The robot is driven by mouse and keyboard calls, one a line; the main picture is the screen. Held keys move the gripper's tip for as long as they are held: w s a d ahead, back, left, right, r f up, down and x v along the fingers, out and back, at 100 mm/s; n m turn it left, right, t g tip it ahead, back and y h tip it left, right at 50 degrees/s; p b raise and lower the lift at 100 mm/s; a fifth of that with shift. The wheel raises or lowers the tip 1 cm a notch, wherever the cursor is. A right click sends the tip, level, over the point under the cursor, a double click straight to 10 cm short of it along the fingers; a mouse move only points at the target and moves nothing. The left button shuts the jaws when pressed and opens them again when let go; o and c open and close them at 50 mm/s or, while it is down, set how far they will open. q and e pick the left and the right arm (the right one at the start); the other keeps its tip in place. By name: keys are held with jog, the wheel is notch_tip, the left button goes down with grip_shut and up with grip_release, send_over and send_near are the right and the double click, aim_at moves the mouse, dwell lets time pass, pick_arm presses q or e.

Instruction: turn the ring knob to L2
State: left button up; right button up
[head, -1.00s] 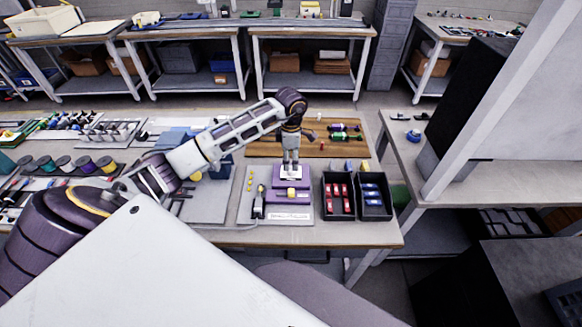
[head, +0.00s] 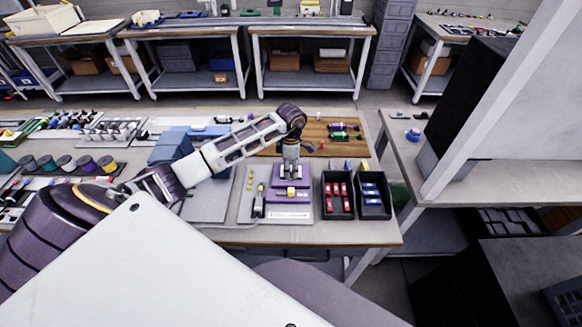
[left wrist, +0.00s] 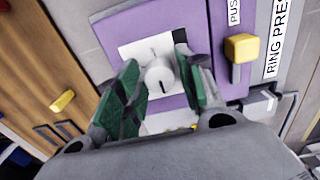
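The ring knob (left wrist: 160,77) is a pale round knob with a dark line on it. It sits on a white plate (left wrist: 134,50) on a purple panel (left wrist: 112,27) in the left wrist view. My left gripper (left wrist: 158,74) is open, with one green-padded finger on each side of the knob. I cannot tell whether either pad touches it. In the head view my left gripper (head: 291,172) is low over the purple panel (head: 277,184) and hides the knob. The L2 mark cannot be read. My right gripper is not in view.
A yellow block (left wrist: 240,47) sits beside the knob panel, near a partly cut "RING PRE" label (left wrist: 275,38). In the head view, black bins with red pieces (head: 325,207) and blue pieces (head: 364,208) stand to the right. A wooden board (head: 350,147) lies behind.

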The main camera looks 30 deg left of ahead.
pick_arm(q)
jog(key=c, duration=0.6)
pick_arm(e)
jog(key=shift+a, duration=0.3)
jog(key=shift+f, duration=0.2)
pick_arm(q)
jog(key=shift+m+b, duration=1)
jog(key=m+b, duration=0.5)
jog(key=shift+m, duration=0.3)
jog(key=shift+m+b, duration=0.8)
jog(key=shift+m, duration=0.2)
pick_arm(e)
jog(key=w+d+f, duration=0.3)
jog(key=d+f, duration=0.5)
pick_arm(q)
jog(key=shift+m+b, duration=0.6)
jog(key=shift+m, duration=0.5)
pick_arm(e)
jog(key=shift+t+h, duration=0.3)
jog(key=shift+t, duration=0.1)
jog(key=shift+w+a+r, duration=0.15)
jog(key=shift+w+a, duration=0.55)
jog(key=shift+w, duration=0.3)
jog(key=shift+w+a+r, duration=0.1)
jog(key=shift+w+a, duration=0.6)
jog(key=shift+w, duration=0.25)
pick_arm(q)
jog(key=o, duration=1)
